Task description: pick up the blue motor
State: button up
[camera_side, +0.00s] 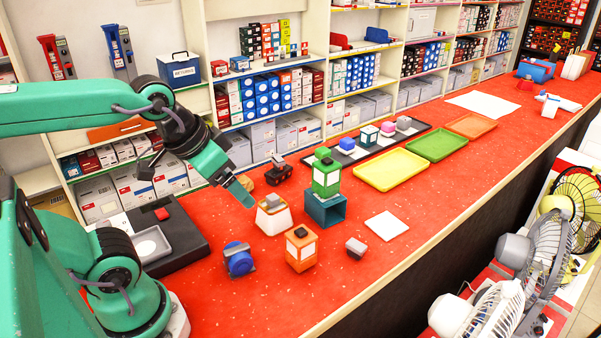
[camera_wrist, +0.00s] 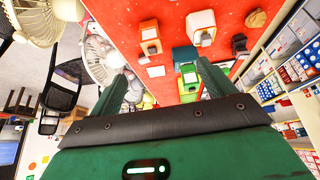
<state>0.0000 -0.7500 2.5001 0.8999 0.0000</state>
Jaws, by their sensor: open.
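The blue motor (camera_side: 238,259) sits on the red counter in the side view, a rounded blue body with grey parts, left of an orange box-shaped item (camera_side: 301,248). I cannot make it out in the wrist view. My gripper (camera_side: 197,181) is above the counter, up and to the left of the motor in the side view, apart from it. Its jaws are open in the wrist view (camera_wrist: 163,78), with nothing held between them.
A white-and-orange item (camera_side: 273,216), a teal open box (camera_side: 325,209) with a green item (camera_side: 326,176), and a small grey block (camera_side: 356,248) stand nearby. Shelves line the back; fans (camera_side: 545,240) stand beyond the front edge.

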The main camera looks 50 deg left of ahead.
dwell(0.3)
jog(key=m+g, duration=0.5)
jog(key=m, duration=1.2)
send_over(237, 248)
jog(key=f, duration=1.2)
jog(key=shift+d+f, duration=0.2)
jog(key=shift+d, duration=0.1)
jog(key=shift+s+a+f+m+g, duration=0.15)
jog(key=shift+f+m, duration=0.25)
jog(key=shift+m, duration=0.25)
jog(key=shift+a+f+m+g, duration=0.15)
jog(key=shift+f+m, duration=0.25)
jog(key=shift+m, duration=0.25)
jog(key=shift+f, duration=1.3)
jog(key=shift+f, duration=0.1)
jog(key=shift+f, duration=2.5)
